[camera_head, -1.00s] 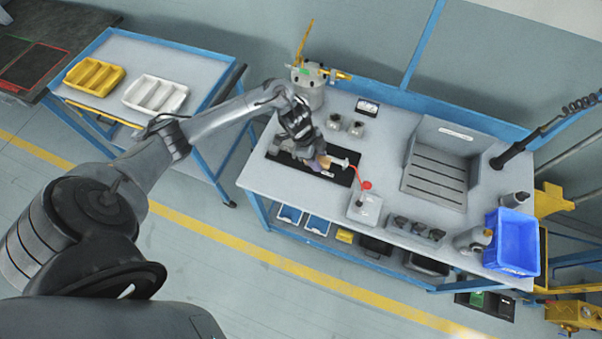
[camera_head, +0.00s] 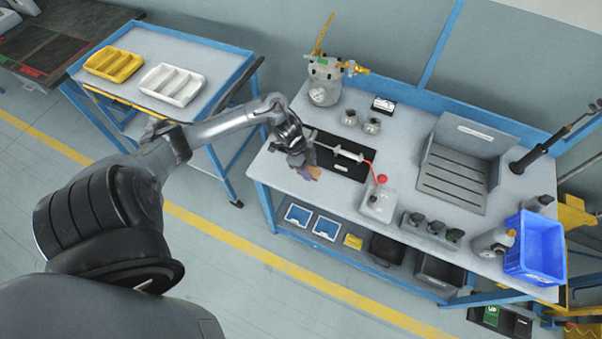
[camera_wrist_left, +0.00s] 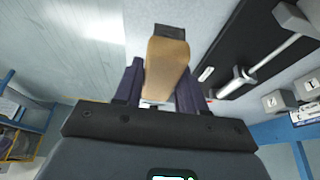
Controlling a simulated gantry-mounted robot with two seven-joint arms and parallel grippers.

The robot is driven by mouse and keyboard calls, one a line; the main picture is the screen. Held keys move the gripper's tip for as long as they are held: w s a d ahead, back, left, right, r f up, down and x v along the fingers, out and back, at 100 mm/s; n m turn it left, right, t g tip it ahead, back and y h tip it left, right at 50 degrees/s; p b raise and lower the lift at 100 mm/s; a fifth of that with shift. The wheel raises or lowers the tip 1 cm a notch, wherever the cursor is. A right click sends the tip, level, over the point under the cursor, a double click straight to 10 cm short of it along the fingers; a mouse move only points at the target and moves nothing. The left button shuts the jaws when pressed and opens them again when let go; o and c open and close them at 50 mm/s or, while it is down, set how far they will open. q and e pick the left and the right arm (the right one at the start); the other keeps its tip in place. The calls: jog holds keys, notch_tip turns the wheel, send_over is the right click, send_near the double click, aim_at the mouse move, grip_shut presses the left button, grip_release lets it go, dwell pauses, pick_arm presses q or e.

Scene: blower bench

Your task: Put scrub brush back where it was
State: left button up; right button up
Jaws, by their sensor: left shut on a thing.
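My left gripper (camera_head: 308,172) is over the left part of the workbench, left of the black mat (camera_head: 340,163). It is shut on the scrub brush (camera_wrist_left: 168,68), which shows in the left wrist view as a tan wooden block with a dark end between the two fingers. In the head view only a small brown bit of the brush shows below the fingers. I cannot tell whether the brush touches the bench top. My right gripper is not in view.
A pressure pot (camera_head: 325,82) and small jars (camera_head: 372,125) stand behind. A blue bin (camera_head: 535,247) is at the far right. Bare bench top lies around the gripper.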

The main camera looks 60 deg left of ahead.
aim_at(301, 178)
pick_arm(q)
jog(key=a+f, duration=0.1)
jog(key=s+a+f, duration=0.1)
jog(key=a, duration=0.1)
jog(key=shift+s, duration=0.2)
jog(key=shift+d+f+b, duration=0.1)
jog(key=shift+f+b, duration=0.3)
jog(key=shift+f, duration=1.6)
jog(key=shift+f, duration=0.2)
jog(key=o, duration=1)
jog(key=shift+r, duration=0.1)
